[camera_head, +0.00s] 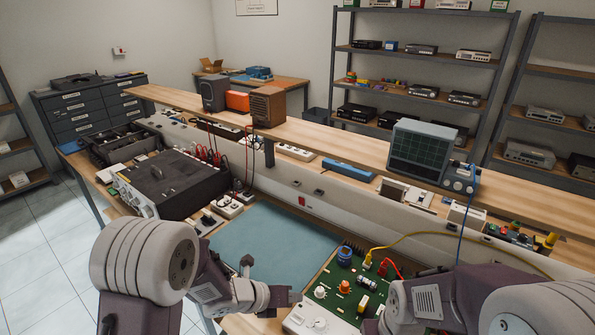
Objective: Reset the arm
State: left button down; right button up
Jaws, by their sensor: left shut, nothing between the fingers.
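My left arm comes in from the lower left, and its gripper (284,298) is shut and empty. It hangs at the front edge of the workbench, over the near side of the blue-green mat (262,240) and left of the green circuit board (345,290). My right arm (440,300) fills the lower right corner, in front of the board's right side. Its gripper does not show.
A black hifi unit (172,183) with red and black leads stands left on the bench. A raised wooden shelf (330,141) runs behind it, carrying speakers (267,107) and an oscilloscope (422,152). Yellow (445,234) and blue cables cross the right side. The mat is clear.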

pick_arm(q)
jog(key=w+a+r+n+t+y, duration=0.3)
jog(key=a+r+n+y, duration=0.3)
jog(key=a+n, duration=0.5)
jog(key=s+a+f+n+g, duration=0.2)
jog(key=s+n+g, duration=0.1)
jog(key=s+n, duration=0.6)
jog(key=s+a+f+n+g+y, duration=0.1)
jog(key=s+a+f+n+g, duration=0.2)
jog(key=s+n, duration=0.5)
jog(key=n+g, duration=0.1)
jog(key=n, duration=0.9)
jog(key=shift+s+a, duration=0.35)
jog(key=shift+w+f, duration=0.1)
